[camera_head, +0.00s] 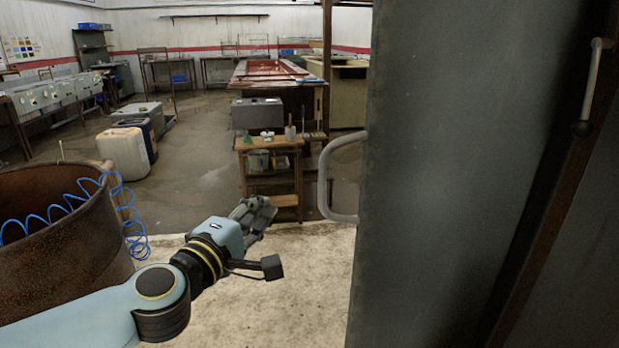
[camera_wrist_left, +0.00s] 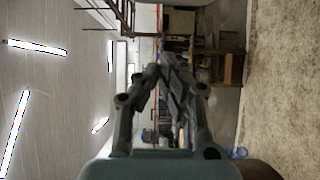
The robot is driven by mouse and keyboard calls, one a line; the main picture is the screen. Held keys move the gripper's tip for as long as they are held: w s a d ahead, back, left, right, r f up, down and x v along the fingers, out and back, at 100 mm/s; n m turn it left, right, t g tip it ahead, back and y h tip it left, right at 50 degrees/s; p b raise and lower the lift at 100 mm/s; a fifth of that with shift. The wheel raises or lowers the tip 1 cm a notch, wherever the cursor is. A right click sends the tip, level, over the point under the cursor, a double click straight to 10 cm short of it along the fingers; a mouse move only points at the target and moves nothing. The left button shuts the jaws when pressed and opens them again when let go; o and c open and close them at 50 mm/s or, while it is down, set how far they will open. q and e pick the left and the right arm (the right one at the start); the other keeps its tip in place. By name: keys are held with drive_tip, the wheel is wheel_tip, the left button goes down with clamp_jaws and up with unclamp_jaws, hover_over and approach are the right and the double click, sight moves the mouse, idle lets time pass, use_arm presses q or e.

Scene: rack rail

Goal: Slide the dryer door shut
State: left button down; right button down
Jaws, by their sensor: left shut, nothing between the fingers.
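The dryer door (camera_head: 455,180) is a large grey panel filling the right half of the head view. Its curved grey handle (camera_head: 327,180) sticks out from its left edge. My left gripper (camera_head: 262,206) is shut and empty, left of the handle and a little lower in the picture, apart from it. In the left wrist view the left gripper's fingers (camera_wrist_left: 163,58) meet at the tips with nothing between them. The door does not clearly show in that view. My right gripper is in neither view.
A rusty drum (camera_head: 60,240) with a blue coiled hose (camera_head: 128,205) stands at the left. A small wooden stand (camera_head: 270,160) with items on it is beyond the gripper. A bar with a knob (camera_head: 592,85) is at the far right. Pale floor (camera_head: 300,270) lies clear before the door.

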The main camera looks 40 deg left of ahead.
use_arm(q)
drive_tip(key=w, duration=1.2)
drive_tip(key=shift+a+p, duration=0.25)
drive_tip(key=shift+p, duration=0.1)
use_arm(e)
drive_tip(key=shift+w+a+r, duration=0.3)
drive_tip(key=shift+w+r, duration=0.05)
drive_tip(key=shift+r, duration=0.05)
use_arm(q)
drive_tip(key=shift+f, duration=0.1)
